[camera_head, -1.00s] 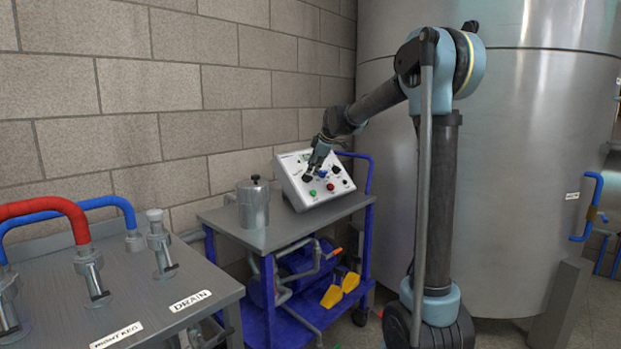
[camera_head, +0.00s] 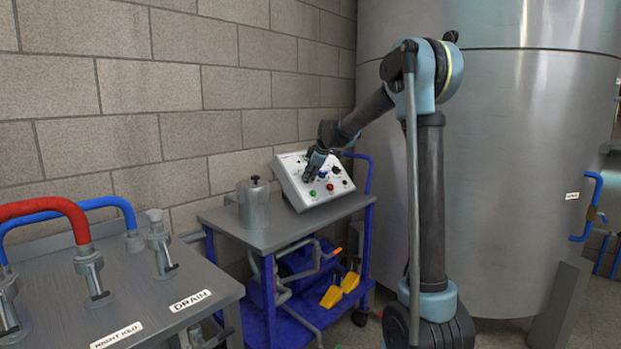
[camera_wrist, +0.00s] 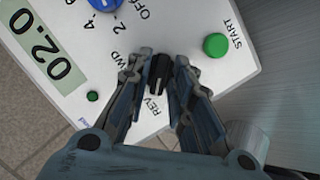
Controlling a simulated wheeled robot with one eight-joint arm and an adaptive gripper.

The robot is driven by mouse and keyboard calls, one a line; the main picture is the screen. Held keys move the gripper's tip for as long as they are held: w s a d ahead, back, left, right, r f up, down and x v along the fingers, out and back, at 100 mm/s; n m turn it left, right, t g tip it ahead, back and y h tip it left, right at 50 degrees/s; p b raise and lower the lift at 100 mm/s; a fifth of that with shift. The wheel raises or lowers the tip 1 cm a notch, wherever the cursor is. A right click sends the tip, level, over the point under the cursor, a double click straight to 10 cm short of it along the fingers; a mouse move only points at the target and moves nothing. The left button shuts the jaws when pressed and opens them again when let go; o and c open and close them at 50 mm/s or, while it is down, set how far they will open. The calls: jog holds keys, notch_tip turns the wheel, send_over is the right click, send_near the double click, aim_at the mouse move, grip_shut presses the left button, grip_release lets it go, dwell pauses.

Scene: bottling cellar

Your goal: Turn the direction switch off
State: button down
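The direction switch (camera_wrist: 158,72) is a small black knob with a white mark, beside the labels "REV" and a partly hidden "FWD" in the wrist view. Its white mark points down the picture, near "REV". My gripper (camera_wrist: 160,62) has its fingers spread, one on each side of the knob, very close to it; I cannot tell if they touch it. In the head view my gripper (camera_head: 308,175) is at the left part of the sloped white control box (camera_head: 333,189) and hides the switch there.
Near the switch are a green START button (camera_wrist: 215,45), a blue knob (camera_wrist: 107,3) and a display reading "02.0" (camera_wrist: 50,52). A red button (camera_head: 330,187) is on the box. A metal canister (camera_head: 253,205) stands left of it on the cart (camera_head: 283,232). A large steel tank (camera_head: 520,150) is behind.

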jog(key=shift+m, duration=0.4)
jog(key=m+g, duration=0.1)
jog(key=m, duration=0.2)
jog(key=shift+f+m+g+y, duration=0.1)
jog(key=shift+m+g+y, duration=0.45)
jog(key=shift+m, duration=1.45)
jog(key=shift+g, duration=0.25)
jog(key=c, duration=1.7)
grip_release()
jog(key=shift+o, duration=0.5)
jog(key=shift+f, duration=0.1)
jog(key=shift+w, duration=0.1)
jog(key=shift+r, duration=0.2)
